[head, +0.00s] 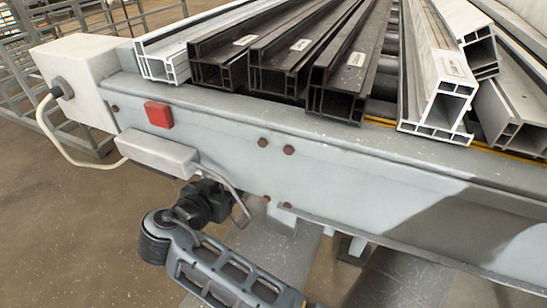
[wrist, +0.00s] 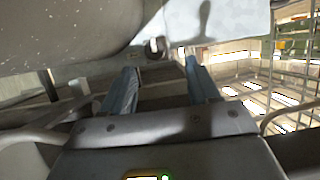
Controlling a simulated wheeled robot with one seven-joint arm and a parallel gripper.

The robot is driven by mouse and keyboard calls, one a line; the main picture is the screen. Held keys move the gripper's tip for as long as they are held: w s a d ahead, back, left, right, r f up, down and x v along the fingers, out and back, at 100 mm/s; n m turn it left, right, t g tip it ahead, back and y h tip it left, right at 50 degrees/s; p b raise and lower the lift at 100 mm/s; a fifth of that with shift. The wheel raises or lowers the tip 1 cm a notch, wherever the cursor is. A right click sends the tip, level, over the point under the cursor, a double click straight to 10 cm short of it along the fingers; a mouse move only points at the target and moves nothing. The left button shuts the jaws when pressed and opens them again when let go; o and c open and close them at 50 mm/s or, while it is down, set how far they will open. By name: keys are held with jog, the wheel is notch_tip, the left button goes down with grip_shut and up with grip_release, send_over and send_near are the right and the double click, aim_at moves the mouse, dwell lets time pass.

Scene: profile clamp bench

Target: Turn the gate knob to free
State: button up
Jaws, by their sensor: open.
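My gripper (wrist: 160,68) is open in the wrist view, its two blue fingers spread apart with nothing seen held between them. A small dark part with a pale face (wrist: 155,47) shows just beyond and between the fingertips, below a grey surface. It may be the gate knob, but it is too small to tell, as is its setting. Contact with it cannot be judged. In the head view my arm reaches up to the bench's front side, and my fingers cannot be made out. No gate knob is clearly seen there.
The grey bench (head: 350,165) carries several dark and white profiles. A red block (head: 158,114) sits on its front face. A white box (head: 75,75) with a cable is at its left end. Wire-mesh cages (head: 30,55) stand behind. Open floor lies at left.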

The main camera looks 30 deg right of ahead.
jog(key=x, duration=0.8)
jog(key=shift+s+d+r+h, duration=0.15)
jog(key=shift+d+h, duration=0.15)
jog(key=shift+d, duration=0.3)
jog(key=c, duration=1)
